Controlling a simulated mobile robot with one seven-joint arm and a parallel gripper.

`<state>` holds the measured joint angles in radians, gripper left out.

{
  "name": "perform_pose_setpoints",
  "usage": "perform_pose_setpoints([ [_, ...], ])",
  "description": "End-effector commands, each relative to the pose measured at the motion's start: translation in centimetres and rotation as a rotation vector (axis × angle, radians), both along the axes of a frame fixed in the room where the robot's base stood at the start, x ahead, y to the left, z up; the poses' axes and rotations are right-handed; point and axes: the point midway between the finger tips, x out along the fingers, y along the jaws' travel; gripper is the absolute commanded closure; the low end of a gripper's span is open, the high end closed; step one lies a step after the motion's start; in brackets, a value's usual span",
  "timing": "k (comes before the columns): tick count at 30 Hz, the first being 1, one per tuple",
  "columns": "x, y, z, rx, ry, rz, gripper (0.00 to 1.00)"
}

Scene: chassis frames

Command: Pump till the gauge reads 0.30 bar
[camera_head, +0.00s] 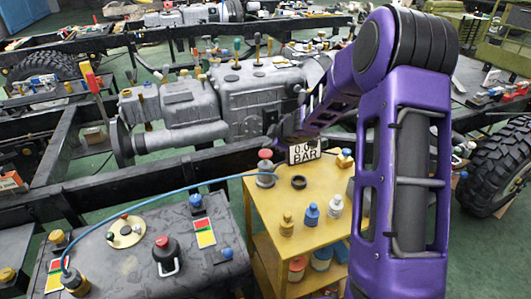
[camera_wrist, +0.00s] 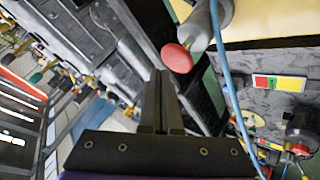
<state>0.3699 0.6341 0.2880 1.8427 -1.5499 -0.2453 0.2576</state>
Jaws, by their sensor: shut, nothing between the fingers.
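My gripper (camera_wrist: 160,75) is shut and empty. Its fingertips are close to the red knob; I cannot tell whether they touch it. In the head view my gripper (camera_head: 271,143) is just above the knob. The gauge (camera_head: 304,151), a white display right behind the pump, shows "0.0" over "BAR"; its upper edge is partly hidden by my arm. A blue hose (camera_head: 165,191) runs from the pump to a fitting (camera_head: 73,281) on the grey tank.
The yellow cart (camera_head: 262,215) carries a black ring (camera_head: 299,182), a blue bottle (camera_head: 311,214) and other small bottles. The grey tank (camera_head: 140,265) at front left has a red-topped valve (camera_head: 165,252). An engine block (camera_head: 255,90) and chassis rails lie behind.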

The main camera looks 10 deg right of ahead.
Motion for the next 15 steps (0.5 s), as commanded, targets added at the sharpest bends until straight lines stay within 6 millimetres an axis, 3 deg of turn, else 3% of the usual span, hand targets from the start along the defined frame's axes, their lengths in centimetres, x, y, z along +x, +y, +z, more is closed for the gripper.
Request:
perform_pose_setpoints([
  [15, 0.00, 0.02, -0.84, 0.000, 0.000, 0.000, 1.00],
])
